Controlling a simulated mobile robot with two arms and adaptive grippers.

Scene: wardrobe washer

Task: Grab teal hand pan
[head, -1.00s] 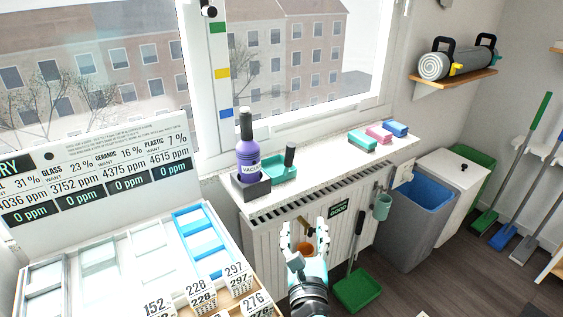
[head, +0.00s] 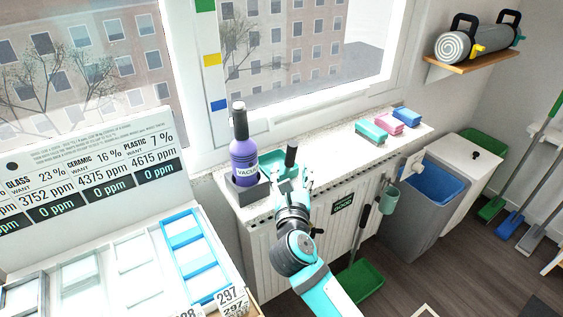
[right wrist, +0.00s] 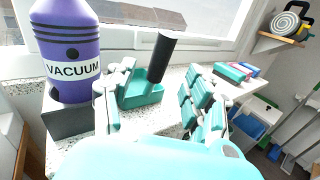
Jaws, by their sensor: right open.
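The teal hand pan (head: 268,160) sits on the speckled windowsill beside the purple vacuum bottle. Its black handle (head: 291,155) points up. In the right wrist view the teal pan (right wrist: 142,94) and its black handle (right wrist: 160,58) show ahead, between the two spread fingers. My right gripper (head: 293,178) is open and empty at the sill's front edge, just before the pan, and hides part of it in the head view. I cannot tell whether a finger touches the pan. My left gripper is not in view.
The purple vacuum bottle (head: 244,160) stands in a dark holder close on the left. Teal, pink and blue blocks (head: 388,119) lie farther right on the sill. A radiator is below, with a grey bin (head: 424,205) to its right. The sill between pan and blocks is clear.

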